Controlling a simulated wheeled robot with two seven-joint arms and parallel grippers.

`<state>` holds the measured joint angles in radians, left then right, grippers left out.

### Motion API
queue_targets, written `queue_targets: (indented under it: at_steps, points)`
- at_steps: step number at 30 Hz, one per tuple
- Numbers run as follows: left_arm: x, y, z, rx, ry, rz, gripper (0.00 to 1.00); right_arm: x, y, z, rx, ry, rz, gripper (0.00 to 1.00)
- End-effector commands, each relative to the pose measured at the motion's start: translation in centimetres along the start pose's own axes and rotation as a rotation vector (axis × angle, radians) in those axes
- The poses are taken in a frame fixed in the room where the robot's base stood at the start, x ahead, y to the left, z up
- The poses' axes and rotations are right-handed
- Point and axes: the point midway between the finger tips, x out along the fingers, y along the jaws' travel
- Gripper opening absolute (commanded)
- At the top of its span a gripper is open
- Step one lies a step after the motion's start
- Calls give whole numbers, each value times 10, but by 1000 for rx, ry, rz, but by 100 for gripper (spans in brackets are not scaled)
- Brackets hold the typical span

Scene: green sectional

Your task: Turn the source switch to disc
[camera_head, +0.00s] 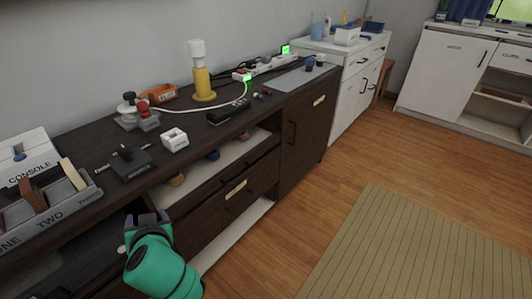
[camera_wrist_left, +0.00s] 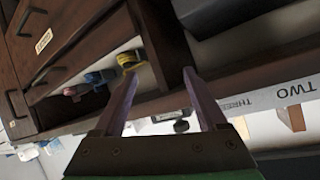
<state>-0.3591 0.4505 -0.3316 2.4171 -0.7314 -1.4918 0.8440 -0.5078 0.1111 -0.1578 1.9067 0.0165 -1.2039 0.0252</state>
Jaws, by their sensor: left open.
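A black plate with a raised dark knob (camera_head: 127,157) sits near the front edge of the dark cabinet top in the head view. It looks like the source switch; small white lettering beside it is too small to read surely, so its setting cannot be told. My left gripper (camera_head: 147,220) is open and empty, in front of the cabinet and below its top edge, apart from the switch. In the left wrist view my two fingers (camera_wrist_left: 160,76) stand wide apart. A small dark knob-like shape (camera_wrist_left: 181,126) shows between them, partly hidden; I cannot tell whether it is the switch.
A grey sorting tray (camera_head: 50,212) marked ONE, TWO, THREE and a white CONSOLE box (camera_head: 24,160) stand left. A small white block (camera_head: 174,140), joystick (camera_head: 134,112) and yellow lamp (camera_head: 203,84) stand right of or behind the switch. The cabinet's edge and open shelf are near my gripper.

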Motion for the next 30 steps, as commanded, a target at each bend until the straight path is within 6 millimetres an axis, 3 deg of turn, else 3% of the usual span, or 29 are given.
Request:
queue_targets:
  at_steps: [3,6,10,14,24,30]
  points:
    - [-23,-10,-54,-152,252,-61,74,34,-3,21,5,-35,-6,100]
    - [-44,-15,-85,-255,422,-69,74,54,-4,36,8,-54,-10,100]
    - [-49,-16,-99,-299,494,-66,74,62,-5,42,9,-58,-10,100]
    - [-30,-20,-109,-296,492,-70,74,64,-4,44,9,-60,-9,100]
    - [50,-33,-149,-296,489,-71,74,74,-2,54,11,-64,-4,100]
    - [75,-35,-159,-298,484,-68,74,75,-2,55,11,-65,-4,100]
